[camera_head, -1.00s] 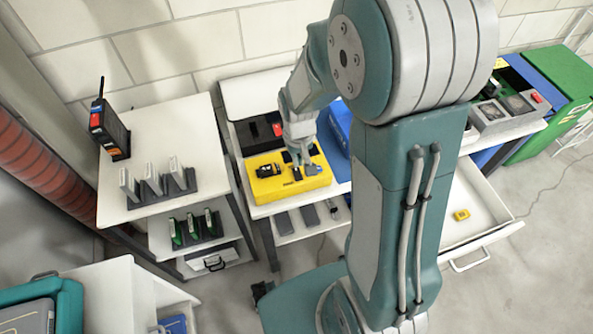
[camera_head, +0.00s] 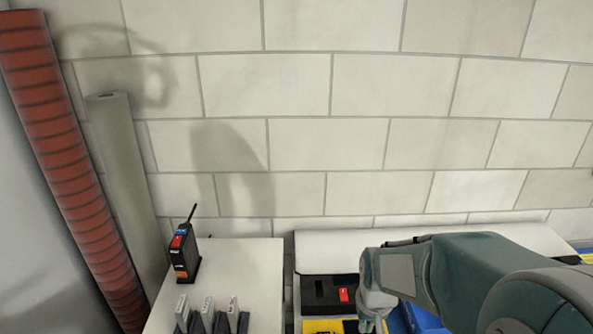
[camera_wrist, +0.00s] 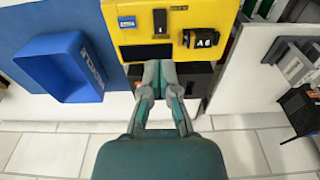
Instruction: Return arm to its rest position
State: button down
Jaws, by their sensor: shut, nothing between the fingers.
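My arm reaches in from the lower right in the head view. My gripper (camera_head: 372,326) is at the bottom edge there, over the yellow case and partly cut off. In the wrist view my gripper (camera_wrist: 160,66) has its two fingertips together with nothing between them. Its tips show at the near edge of the yellow case (camera_wrist: 216,27). I cannot tell whether they touch it.
A blue bin (camera_wrist: 52,65) lies left of the yellow case. A black case with a red part (camera_head: 325,292) sits behind it. A radio-like device (camera_head: 184,258) and grey upright items (camera_head: 207,315) stand on the left shelf. A red ribbed pipe (camera_head: 75,165) rises at far left.

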jog(key=s+r+t, duration=0.4)
jog(key=s+r, duration=0.9)
jog(key=r, duration=0.2)
jog(key=shift+r+t, duration=0.3)
jog(key=shift+r, duration=0.1)
